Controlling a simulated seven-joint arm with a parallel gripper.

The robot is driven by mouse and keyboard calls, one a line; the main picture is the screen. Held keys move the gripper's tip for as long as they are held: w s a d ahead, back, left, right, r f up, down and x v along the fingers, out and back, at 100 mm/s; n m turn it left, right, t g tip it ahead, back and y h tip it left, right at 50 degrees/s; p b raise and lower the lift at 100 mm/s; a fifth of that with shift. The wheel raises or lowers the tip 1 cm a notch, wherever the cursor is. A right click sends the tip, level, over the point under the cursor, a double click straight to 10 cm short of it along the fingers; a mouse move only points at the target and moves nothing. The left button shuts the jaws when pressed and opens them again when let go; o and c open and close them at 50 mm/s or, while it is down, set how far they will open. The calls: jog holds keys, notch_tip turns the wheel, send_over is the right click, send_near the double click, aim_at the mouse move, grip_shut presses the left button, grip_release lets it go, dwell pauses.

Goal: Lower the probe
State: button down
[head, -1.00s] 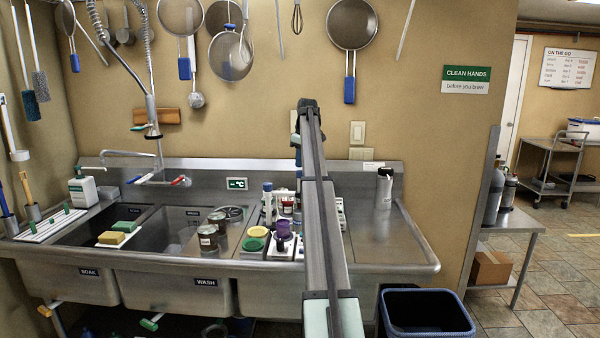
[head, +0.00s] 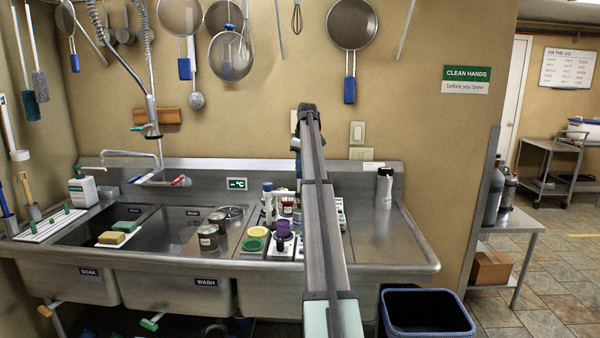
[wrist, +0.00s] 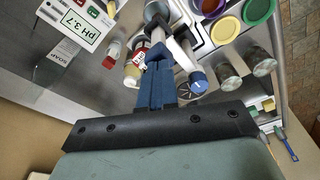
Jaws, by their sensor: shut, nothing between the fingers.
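My gripper (wrist: 158,52) shows in the wrist view as dark blue fingers, shut with nothing between them, above the sink counter. In the head view my arm hides most of it. A slim white upright piece with a blue top (head: 267,187) stands left of my arm. It also shows in the wrist view (wrist: 198,77), just right of the fingers. It may be the probe, but I cannot tell for sure. A purple-topped jar (head: 283,227) stands in front of it. In the wrist view a display reading pH 3.7 (wrist: 75,24) lies at the upper left.
Yellow (head: 258,232) and green (head: 252,245) lids lie left of the purple jar. Dark jars (head: 208,237) stand near the wash basin. A red-labelled bottle (wrist: 135,66) is close beside my fingers. A white flask (head: 384,188) stands at the right; the counter around it is mostly clear.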

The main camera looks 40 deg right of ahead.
aim_at(300, 177)
jog(key=shift+f, duration=2.6)
jog(key=shift+r, duration=2.6)
